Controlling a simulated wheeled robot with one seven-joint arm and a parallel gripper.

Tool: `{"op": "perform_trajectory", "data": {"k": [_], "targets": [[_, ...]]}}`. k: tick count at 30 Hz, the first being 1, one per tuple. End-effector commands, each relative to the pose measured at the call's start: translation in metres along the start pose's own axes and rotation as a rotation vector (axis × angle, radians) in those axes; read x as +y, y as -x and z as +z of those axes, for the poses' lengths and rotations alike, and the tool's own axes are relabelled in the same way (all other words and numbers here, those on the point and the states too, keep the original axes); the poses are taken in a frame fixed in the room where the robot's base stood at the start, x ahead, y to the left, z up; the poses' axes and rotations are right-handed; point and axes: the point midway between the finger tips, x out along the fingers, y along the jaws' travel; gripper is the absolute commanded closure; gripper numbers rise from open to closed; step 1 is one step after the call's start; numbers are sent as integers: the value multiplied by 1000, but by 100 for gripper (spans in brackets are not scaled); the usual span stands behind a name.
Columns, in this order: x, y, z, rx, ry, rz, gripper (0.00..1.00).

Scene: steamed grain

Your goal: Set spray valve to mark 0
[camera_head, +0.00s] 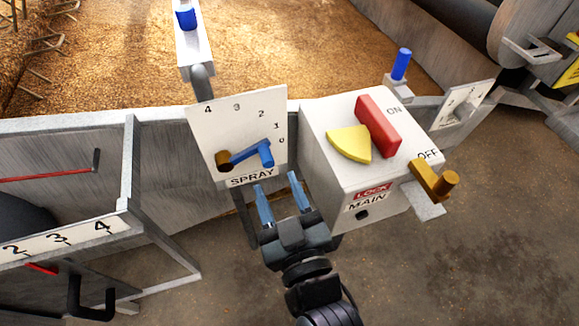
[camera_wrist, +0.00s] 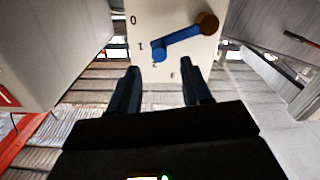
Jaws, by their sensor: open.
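The spray panel (camera_head: 205,130) is a pale plate marked 4, 3, 2, 1, 0 along an arc, with SPRAY at its bottom. Its blue handle (camera_head: 245,155) turns on a brown pivot (camera_head: 223,161) and points right, toward the low marks. In the wrist view the handle (camera_wrist: 178,42) lies near marks 1 and 2; the views differ, so I cannot tell its exact mark. My gripper (camera_head: 278,181) is open and empty, just below the handle's free end. In the wrist view the handle's end lies beyond and between the fingertips (camera_wrist: 161,69), apart from them.
Right of the panel stands a white box (camera_head: 325,175) with a red handle (camera_head: 378,126), a yellow wedge (camera_head: 350,144) and LOCK and MAIN labels. A brown-yellow lever (camera_head: 433,180) sticks out at its right. A numbered frame (camera_head: 75,235) stands at left. Grain lies behind.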

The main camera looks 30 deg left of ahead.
Motion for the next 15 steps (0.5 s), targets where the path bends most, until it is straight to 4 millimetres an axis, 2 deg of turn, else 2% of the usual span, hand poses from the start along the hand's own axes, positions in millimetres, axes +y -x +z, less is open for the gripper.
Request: {"op": "perform_trajectory", "data": {"k": [9, 15], "targets": [[2, -47, -1, 1, 0, 2, 52], [1, -65, 0, -1, 1, 2, 52]]}}
